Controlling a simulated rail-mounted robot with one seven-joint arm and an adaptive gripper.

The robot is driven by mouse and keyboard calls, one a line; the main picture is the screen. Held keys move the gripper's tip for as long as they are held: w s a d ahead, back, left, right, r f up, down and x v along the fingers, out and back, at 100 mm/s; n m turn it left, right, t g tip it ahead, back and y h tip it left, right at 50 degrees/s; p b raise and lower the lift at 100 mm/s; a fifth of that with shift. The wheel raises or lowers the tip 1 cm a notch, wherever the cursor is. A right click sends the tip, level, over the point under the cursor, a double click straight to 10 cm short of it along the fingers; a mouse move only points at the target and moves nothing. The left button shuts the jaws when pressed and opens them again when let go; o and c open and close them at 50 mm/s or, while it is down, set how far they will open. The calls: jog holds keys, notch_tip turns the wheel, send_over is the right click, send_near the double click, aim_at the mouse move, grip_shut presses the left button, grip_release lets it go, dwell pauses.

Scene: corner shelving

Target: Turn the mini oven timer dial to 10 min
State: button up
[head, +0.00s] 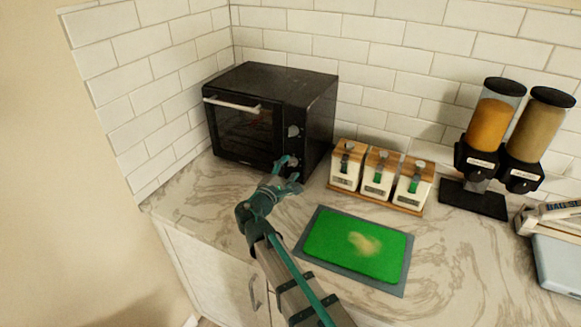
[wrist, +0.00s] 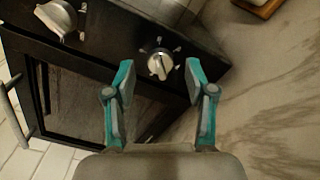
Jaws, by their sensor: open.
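The black mini oven (head: 310,100) stands in the counter corner, its door closed, with a silver handle (head: 232,103) at the top. Its control panel carries an upper dial (head: 294,131) and a lower dial (head: 292,162). In the wrist view one silver dial (wrist: 160,64) with marks around it lies just beyond my gripper (wrist: 158,78), roughly between the fingertips. The other dial (wrist: 60,18) is at upper left. My gripper (head: 288,170) is open and empty in front of the lower dial. Whether a fingertip touches it I cannot tell. The dial markings are too small to read.
Several labelled canisters (head: 379,174) stand on a wooden tray right of the oven. A green cutting board (head: 330,250) lies in front of them. Two dispensers (head: 492,120) stand at the right. Counter (head: 190,200) left of my gripper is clear.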

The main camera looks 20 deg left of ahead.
jog(key=s+a, duration=0.1)
jog(key=s, duration=0.9)
